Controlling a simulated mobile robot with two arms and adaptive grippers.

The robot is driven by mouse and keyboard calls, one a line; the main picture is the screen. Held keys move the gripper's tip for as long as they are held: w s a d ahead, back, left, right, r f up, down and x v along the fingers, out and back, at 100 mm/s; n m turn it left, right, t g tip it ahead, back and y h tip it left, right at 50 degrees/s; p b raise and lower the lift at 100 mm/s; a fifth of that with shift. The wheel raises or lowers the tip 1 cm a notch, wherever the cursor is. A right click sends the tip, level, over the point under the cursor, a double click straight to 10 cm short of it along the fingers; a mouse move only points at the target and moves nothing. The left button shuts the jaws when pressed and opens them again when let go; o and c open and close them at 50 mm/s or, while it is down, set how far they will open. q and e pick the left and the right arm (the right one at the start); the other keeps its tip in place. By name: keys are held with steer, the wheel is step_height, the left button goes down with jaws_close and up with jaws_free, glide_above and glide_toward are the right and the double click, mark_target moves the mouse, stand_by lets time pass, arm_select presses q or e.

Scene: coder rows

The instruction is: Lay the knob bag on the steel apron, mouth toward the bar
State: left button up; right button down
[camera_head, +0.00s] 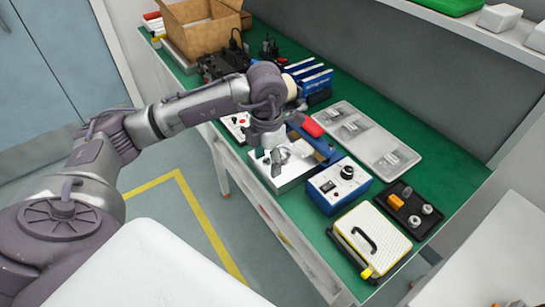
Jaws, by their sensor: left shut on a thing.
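My left gripper (275,158) points down over the steel apron (291,178), a bright metal plate at the front edge of the green bench. It is shut on a small pale, clear-looking thing that I take to be the knob bag (284,154). The bag is low at the plate; whether it touches, and which way its mouth faces, I cannot tell. The blue bar (322,146), with a red part (305,124) by it, lies just behind the apron. My gripper partly hides the bag and the apron. My right gripper is not in view.
A pale tray (365,118) with several clear bags lies behind. A blue control box (322,193), a black tray (424,222) with knobs and a white-and-yellow case (362,222) stand to the right. A cardboard box (196,38) and blue bins (318,82) are further left.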

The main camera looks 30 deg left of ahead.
arm_select(q)
steer(key=w+a+f, duration=0.1)
steer(key=w, duration=0.1)
steer(key=w+a+f, duration=0.2)
steer(key=w+a+f+p, duration=0.1)
steer(key=w+f, duration=0.1)
steer(key=shift+w+a, duration=0.2)
steer(key=shift+w, duration=0.1)
step_height(320, 180, down, 3)
steer(key=shift+p, duration=0.4)
steer(key=shift+f, duration=0.35)
steer(key=shift+f, duration=0.2)
steer(key=o, duration=1.2)
steer(key=shift+r, duration=0.1)
